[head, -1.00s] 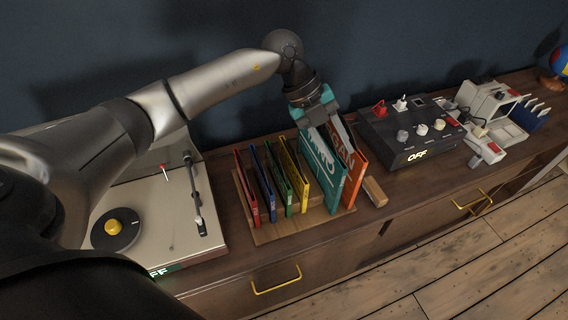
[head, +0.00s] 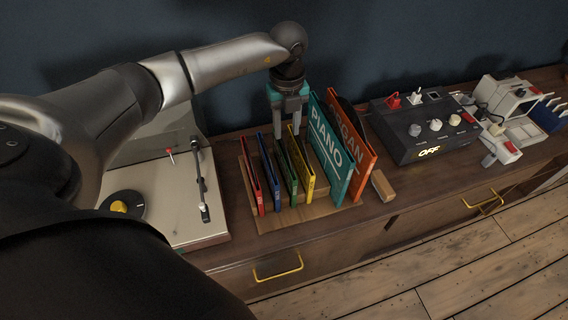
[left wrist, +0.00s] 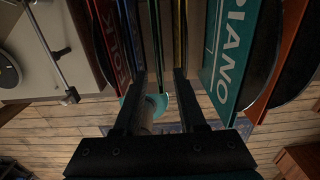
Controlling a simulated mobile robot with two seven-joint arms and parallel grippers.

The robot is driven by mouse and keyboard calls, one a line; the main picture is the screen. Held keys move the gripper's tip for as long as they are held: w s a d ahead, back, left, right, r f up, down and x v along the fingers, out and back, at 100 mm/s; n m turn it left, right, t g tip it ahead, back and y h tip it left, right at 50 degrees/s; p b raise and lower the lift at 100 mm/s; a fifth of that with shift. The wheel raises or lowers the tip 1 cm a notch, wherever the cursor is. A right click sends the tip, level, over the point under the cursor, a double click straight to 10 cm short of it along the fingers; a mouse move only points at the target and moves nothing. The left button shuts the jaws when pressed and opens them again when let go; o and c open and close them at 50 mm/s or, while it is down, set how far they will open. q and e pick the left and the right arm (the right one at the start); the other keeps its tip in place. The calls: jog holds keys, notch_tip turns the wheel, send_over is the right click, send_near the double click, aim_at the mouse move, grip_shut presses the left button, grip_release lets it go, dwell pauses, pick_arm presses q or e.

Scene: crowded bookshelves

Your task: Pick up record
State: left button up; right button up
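A wooden rack (head: 290,219) holds several record sleeves: red (head: 251,179), blue (head: 268,175), green (head: 287,176), yellow (head: 302,170), a larger teal "PIANO" sleeve (head: 329,150) and an orange sleeve (head: 351,145). Black discs stick out of the teal and orange sleeves in the left wrist view. My left gripper (head: 291,128) points down at the back of the rack, near the green and yellow sleeves. Its fingers are apart in the left wrist view (left wrist: 154,72), with sleeve edges seen between them. I cannot tell whether they touch. My right gripper is out of view.
A turntable (head: 160,205) stands left of the rack. A wooden block (head: 383,186) lies just right of it, then a black control box (head: 420,130) reading "OFF". The dark wall is close behind; the cabinet edge is in front.

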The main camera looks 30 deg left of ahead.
aim_at(283, 148)
pick_arm(q)
jog(key=shift+w+a+f+b, duration=0.15)
jog(key=shift+a+f, duration=0.1)
jog(key=shift+f, duration=1.15)
jog(key=shift+s+a+f+b, duration=0.1)
jog(key=shift+a+f+b, duration=0.1)
jog(key=shift+f, duration=1.15)
jog(key=shift+c, duration=0.2)
grip_shut()
